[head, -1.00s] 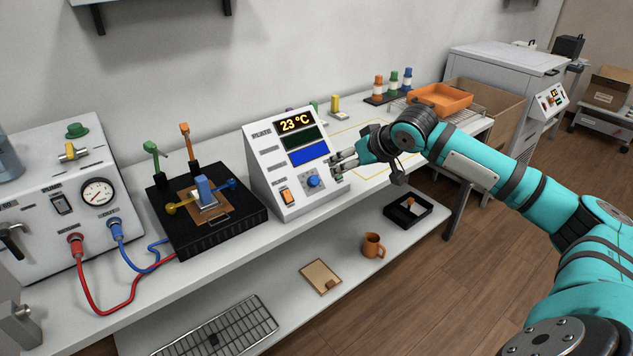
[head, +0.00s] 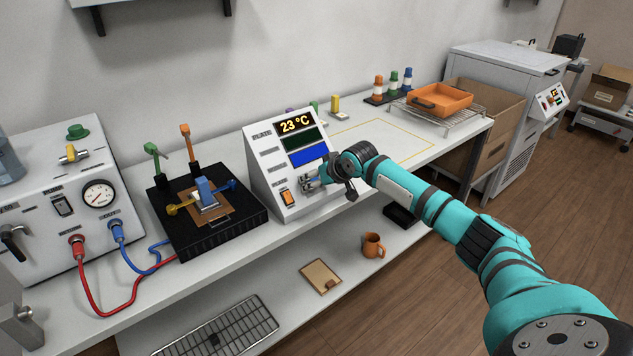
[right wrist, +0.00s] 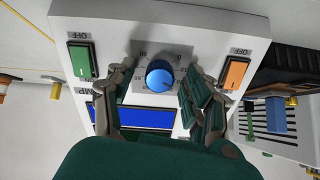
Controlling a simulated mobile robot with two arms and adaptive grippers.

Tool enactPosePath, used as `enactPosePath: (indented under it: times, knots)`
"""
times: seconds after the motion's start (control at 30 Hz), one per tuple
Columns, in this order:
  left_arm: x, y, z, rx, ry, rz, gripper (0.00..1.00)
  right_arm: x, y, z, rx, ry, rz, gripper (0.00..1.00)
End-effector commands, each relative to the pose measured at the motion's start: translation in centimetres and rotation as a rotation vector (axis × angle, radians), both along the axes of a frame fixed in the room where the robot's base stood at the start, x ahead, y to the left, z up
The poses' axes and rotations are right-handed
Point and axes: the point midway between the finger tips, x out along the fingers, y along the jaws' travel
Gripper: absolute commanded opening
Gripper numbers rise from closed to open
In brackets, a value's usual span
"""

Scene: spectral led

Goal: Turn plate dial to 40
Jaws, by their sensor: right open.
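My right gripper (head: 308,182) is in front of the box's lower panel and hides the dial in the head view. In the right wrist view the right gripper (right wrist: 158,90) is open, with its fingers on either side of the dial. I cannot tell whether they touch it. My left gripper is not in view.
An orange rocker switch (right wrist: 234,74) and a green one (right wrist: 82,60) flank the dial. The black hot plate rig (head: 205,222) stands left of the box. An orange tray (head: 440,99) sits on a rack at the right.

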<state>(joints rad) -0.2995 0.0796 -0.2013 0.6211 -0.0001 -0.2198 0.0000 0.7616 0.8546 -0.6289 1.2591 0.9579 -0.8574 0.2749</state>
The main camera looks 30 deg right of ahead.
Motion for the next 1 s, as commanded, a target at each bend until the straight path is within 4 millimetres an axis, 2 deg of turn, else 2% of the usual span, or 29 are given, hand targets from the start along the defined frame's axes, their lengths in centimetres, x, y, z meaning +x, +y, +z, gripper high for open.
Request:
enactPosePath:
  times: [0.27,0.6,0.7,1.0]
  knots:
    - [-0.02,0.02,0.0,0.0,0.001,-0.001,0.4,0.1,-0.01,-0.11,0.0,0.0,0.0,0.53]
    - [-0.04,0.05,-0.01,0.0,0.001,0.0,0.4,0.08,-0.02,-0.11,-0.001,0.0,-0.001,0.1]
    - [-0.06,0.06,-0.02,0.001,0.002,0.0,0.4,0.07,-0.02,-0.12,-0.001,0.0,-0.001,0.0]
    - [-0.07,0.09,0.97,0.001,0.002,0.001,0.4,0.05,0.05,0.07,0.031,0.004,-0.03,0.0]
